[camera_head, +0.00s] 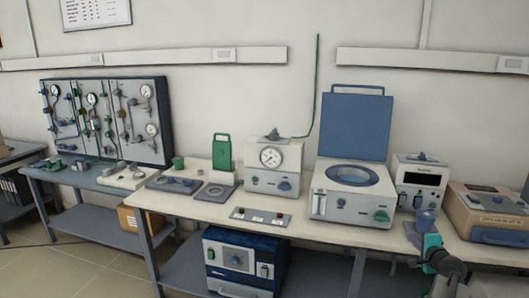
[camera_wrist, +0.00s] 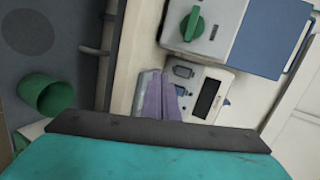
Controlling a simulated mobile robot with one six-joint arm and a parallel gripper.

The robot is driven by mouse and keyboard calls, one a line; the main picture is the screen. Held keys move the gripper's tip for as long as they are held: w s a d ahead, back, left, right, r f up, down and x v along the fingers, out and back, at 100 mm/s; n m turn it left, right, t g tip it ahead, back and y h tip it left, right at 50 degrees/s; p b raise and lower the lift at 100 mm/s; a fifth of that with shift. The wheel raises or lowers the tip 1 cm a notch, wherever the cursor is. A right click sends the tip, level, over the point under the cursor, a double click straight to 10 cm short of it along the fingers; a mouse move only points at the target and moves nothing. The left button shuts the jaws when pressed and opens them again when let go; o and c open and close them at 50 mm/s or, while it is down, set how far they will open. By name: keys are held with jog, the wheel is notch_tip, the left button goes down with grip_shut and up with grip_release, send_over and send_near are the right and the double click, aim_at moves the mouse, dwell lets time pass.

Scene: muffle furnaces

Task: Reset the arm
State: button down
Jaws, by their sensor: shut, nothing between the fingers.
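My arm shows at the lower right of the head view, teal and dark grey, in front of the bench's right part. In the wrist view my gripper (camera_wrist: 167,92) shows as two purple fingers close together beyond a dark bar and a teal body. The fingers are shut with nothing held between them. Past the fingertips is a white device with a dark display (camera_wrist: 208,97). I cannot tell from this view whether the fingers touch it.
The bench (camera_head: 205,212) holds a white unit with an open blue lid (camera_head: 354,125), a gauge box (camera_head: 273,167), a display box (camera_head: 419,176) and a brown case (camera_head: 490,215). A blue furnace-like box (camera_head: 240,262) stands below. A green cup (camera_wrist: 46,95) shows in the wrist view.

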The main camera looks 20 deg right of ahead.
jog(key=w+a+f+n+y, duration=0.3)
jog(key=w+a+f, duration=0.3)
jog(key=a+f, duration=0.4)
jog(key=a+f+n+g+y, duration=0.35)
jog(key=a+f, duration=0.65)
jog(key=a, duration=0.5)
jog(key=a+f+n+g+y, duration=0.35)
jog(key=a+f, duration=0.65)
jog(key=a, duration=0.6)
jog(key=s+a+f+n+g, duration=0.3)
jog(key=s+a+f, duration=0.25)
jog(key=a, duration=0.25)
jog(key=s+a+f+n+g, duration=0.2)
jog(key=s+a+f+n, duration=0.1)
jog(key=s+a+f, duration=0.4)
jog(key=s+a+f+n+g+h, duration=0.1)
jog(key=s+a+n+g, duration=0.2)
jog(key=s, duration=0.6)
jog(key=s+a+f+n+g+h, duration=0.2)
jog(key=s+a, duration=0.3)
jog(key=s, duration=0.4)
jog(key=shift+s+f+n+g+h, duration=0.25)
jog(key=shift+n+g, duration=0.25)
jog(key=shift+n, duration=0.3)
